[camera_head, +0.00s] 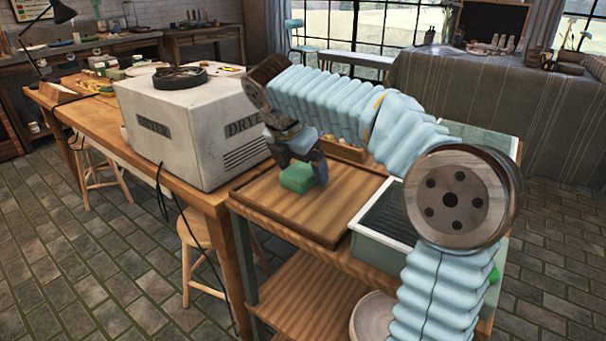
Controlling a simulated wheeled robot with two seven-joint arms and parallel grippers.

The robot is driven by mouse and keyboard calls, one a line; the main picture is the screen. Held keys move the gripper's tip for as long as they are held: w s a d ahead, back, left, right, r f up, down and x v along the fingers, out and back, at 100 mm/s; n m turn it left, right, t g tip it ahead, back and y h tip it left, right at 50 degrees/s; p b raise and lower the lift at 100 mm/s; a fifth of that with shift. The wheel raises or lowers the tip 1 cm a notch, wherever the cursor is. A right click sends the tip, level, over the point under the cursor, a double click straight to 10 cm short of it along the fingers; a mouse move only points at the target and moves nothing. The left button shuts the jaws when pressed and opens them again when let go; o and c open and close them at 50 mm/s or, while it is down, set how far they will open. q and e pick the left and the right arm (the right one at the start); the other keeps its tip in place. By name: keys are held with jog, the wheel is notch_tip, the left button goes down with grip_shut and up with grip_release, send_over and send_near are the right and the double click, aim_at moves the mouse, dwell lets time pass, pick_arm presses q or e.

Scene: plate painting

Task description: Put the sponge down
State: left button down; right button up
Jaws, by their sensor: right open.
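The green sponge (296,178) is on or just above the wooden tray (262,205) on the cart top; I cannot tell whether it touches the tray. My right gripper (303,171) points down at the sponge, with its fingers around or just above it. The jaws are open, and one fingertip shows at the sponge's right side. My right arm, in a light blue ribbed sleeve, hides part of the tray's back. My left gripper is not in view.
A white dryer box (190,130) stands on the wooden table left of the tray. A grey-green bin (383,215) sits right of the tray. A round pale plate (373,318) lies on the shelf below. The tray's front part is bare.

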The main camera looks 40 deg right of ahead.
jog(key=c, duration=1.2)
